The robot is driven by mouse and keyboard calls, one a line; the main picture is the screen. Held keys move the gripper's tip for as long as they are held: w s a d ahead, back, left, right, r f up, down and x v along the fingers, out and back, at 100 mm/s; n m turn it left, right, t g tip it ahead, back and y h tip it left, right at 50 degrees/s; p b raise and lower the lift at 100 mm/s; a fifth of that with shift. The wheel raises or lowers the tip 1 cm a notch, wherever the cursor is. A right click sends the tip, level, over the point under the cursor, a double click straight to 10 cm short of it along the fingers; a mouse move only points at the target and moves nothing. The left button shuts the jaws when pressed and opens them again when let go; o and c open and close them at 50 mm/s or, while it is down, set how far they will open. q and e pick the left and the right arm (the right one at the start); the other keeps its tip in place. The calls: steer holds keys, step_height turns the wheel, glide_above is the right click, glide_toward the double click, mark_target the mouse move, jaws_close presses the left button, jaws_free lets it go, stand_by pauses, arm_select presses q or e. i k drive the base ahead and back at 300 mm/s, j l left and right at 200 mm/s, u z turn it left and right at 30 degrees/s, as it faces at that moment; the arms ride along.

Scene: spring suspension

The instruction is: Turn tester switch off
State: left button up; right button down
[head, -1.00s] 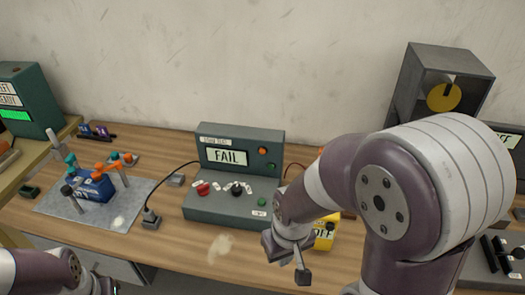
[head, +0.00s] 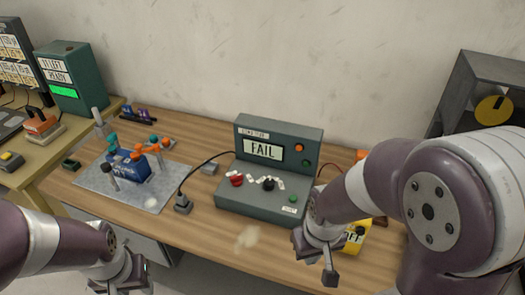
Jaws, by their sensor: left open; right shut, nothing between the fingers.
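The tester (head: 270,204) is a dark green-grey console in the middle of the bench. Its screen (head: 262,150) reads FAIL. A red knob (head: 236,180), a black knob (head: 269,184) with small white labels around it, and a green button (head: 292,198) sit on its sloped panel. Which of these is the switch is not clear to me. My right gripper (head: 329,272) is shut and empty, pointing down in front of the tester's right end. My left gripper (head: 124,285) is open at the bottom left, partly cut by the frame edge, apart from the tester.
A yellow box (head: 356,238) with a partly hidden label stands behind my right gripper. A grey mat (head: 110,182) with a blue block (head: 128,166) and clamps lies at left. Cables run to both sides of the tester. Bench wood left of my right gripper is mostly clear.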

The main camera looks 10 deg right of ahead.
mark_target(235, 180)
steer(key=i+j+z, duration=0.8)
steer(key=j+z, duration=0.25)
steer(key=j, duration=0.1)
